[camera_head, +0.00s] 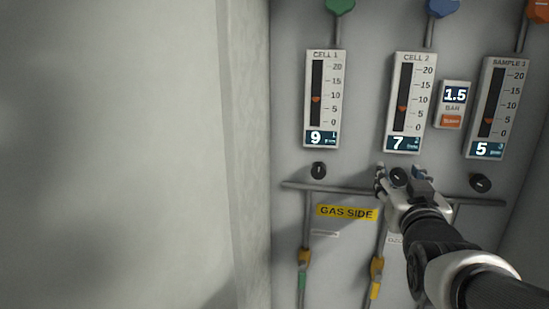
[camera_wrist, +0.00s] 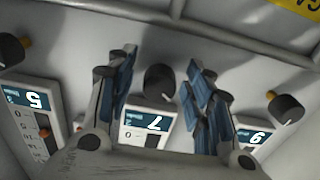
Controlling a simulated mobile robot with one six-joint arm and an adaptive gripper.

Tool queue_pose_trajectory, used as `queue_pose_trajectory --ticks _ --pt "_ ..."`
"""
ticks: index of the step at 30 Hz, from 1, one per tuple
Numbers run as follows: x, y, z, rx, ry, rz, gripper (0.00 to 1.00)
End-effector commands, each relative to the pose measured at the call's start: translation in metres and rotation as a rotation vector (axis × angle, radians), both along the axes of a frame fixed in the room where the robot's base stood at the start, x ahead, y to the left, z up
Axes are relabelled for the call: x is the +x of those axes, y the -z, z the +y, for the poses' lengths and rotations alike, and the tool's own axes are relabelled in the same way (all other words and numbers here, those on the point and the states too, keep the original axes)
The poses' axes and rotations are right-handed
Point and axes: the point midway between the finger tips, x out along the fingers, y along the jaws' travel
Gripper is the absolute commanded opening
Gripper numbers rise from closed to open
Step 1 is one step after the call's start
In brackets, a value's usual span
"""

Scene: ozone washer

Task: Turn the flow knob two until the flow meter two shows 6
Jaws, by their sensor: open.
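Flow meter two (camera_head: 412,101), labelled CELL 2, has an orange pointer on its scale and its display reads 7. The same 7 display shows upside down in the wrist view (camera_wrist: 147,125). The black flow knob two (camera_head: 399,175) is below the meter; it also shows in the wrist view (camera_wrist: 159,80). My gripper (camera_head: 400,173) is open, with one finger on each side of this knob. In the wrist view, the blue-padded fingers (camera_wrist: 158,88) stand apart with visible gaps to the knob. I cannot tell how deep the knob sits between them.
The CELL 1 meter (camera_head: 323,99) reads 9, with its knob (camera_head: 318,170) below. The SAMPLE meter (camera_head: 498,108) reads 5, with its knob (camera_head: 480,183) below. A 1.5 bar display (camera_head: 454,104) sits between meters. A horizontal pipe (camera_head: 340,187) runs under the knobs.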

Motion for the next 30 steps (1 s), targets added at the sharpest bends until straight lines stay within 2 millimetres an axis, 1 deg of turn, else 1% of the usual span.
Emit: queue_pose_trajectory --ticks 11,30 --pt "-0.0009 0.0003 0.0001 0.000 0.000 0.000 0.47" --pt "-0.0008 0.0002 0.0001 0.000 0.000 0.000 0.04"
